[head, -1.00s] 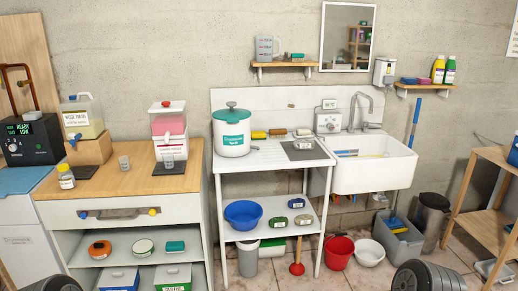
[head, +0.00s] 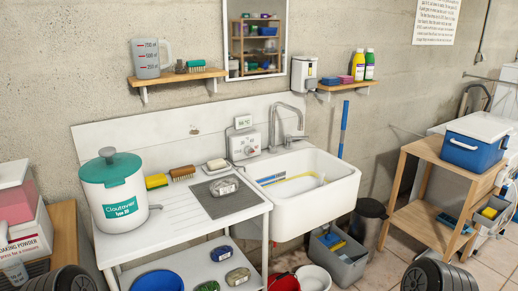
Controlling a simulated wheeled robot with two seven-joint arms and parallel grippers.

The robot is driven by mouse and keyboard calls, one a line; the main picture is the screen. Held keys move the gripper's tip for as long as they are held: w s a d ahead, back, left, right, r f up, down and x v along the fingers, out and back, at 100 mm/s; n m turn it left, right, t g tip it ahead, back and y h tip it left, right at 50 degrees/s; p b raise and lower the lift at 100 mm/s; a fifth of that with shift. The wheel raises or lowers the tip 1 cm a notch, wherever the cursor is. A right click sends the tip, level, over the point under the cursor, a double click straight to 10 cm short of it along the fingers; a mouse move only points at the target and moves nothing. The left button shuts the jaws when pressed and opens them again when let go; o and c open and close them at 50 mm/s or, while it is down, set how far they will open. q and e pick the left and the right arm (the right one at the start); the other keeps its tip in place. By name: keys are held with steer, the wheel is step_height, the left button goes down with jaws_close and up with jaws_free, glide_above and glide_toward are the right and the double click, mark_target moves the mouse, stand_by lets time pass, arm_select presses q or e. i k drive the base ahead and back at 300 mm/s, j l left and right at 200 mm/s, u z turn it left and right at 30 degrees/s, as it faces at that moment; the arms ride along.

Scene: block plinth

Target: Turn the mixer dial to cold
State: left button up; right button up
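The mixer (head: 244,146) is a pale box on the white splashback, left of the sink's tap. Its round dial (head: 250,150) is on the front, with small marks around it. The dial's exact setting is too small to read. A small display (head: 243,121) ending in °C is just above the mixer; I cannot read its digits surely. The grey tap (head: 289,121) arches over the white sink (head: 316,217). Neither of my grippers shows; only dark parts of my arms appear at the lower left and lower right edges.
The white worktop (head: 170,228) holds a teal-lidded canister (head: 113,188), a yellow sponge (head: 157,181), a brown brush (head: 182,172), a soap dish (head: 215,166) and a glass-like dish (head: 224,186) on a grey mat (head: 240,203). A wooden shelf unit (head: 425,227) stands right.

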mark_target(248, 151)
steer(key=i+l, duration=0.2)
steer(key=l, duration=0.3)
steer(key=i+l+u, duration=0.1)
steer(key=l, duration=0.4)
steer(key=i+l, duration=0.25)
steer(key=l, duration=0.25)
steer(key=i+l+u, duration=0.1)
steer(key=l, duration=0.4)
steer(key=i+l, duration=0.2)
steer(key=l, duration=0.35)
steer(key=i+l+u, duration=0.1)
steer(key=l, duration=0.4)
steer(key=i+l, duration=0.2)
steer(key=l, duration=0.35)
steer(key=i+l+u, duration=0.1)
steer(key=l, duration=0.4)
